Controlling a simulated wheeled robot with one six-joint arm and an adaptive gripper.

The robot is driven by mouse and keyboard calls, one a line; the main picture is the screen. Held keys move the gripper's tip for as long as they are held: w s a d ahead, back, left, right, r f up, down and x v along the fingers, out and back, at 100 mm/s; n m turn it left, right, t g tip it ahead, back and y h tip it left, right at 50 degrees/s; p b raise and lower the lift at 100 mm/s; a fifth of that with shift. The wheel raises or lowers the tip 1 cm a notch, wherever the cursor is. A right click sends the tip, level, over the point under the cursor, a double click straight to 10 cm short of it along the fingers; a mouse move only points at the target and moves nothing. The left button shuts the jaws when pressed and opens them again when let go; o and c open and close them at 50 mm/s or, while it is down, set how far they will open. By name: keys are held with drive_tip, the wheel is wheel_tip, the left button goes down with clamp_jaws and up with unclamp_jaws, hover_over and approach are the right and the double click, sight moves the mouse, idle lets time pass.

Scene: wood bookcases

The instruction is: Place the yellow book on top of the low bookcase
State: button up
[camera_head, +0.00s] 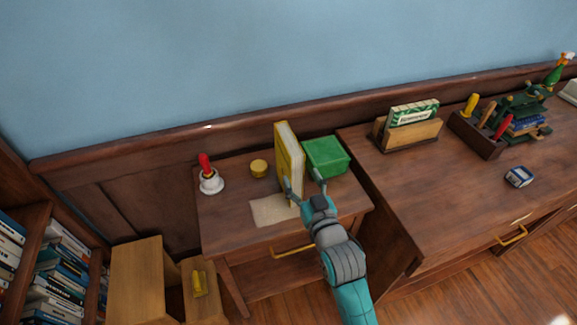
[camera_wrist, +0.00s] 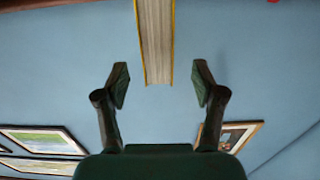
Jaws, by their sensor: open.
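The yellow book (camera_head: 288,160) stands upright on a small dark wood cabinet (camera_head: 235,225), its pale page edges showing. In the wrist view the book (camera_wrist: 156,40) comes down from the top of the picture, between the two fingers. My gripper (camera_head: 303,187) is open at the near side of the book, one finger to each side. In the wrist view a gap shows between the book and each finger of my gripper (camera_wrist: 160,85). Shelves with books (camera_head: 55,265) show at the lower left; I cannot tell whether they belong to the low bookcase.
A green box (camera_head: 326,155) stands close right of the book. A white bell with a red handle (camera_head: 210,180) and a round yellow tin (camera_head: 259,168) are to its left. A light wood stepped unit (camera_head: 137,280) stands at lower left. A desk (camera_head: 440,190) is at right.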

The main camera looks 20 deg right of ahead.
sight(290, 152)
drive_tip(key=w, duration=1)
drive_tip(key=shift+w+d, duration=0.15)
drive_tip(key=shift+w, duration=0.15)
clamp_jaws()
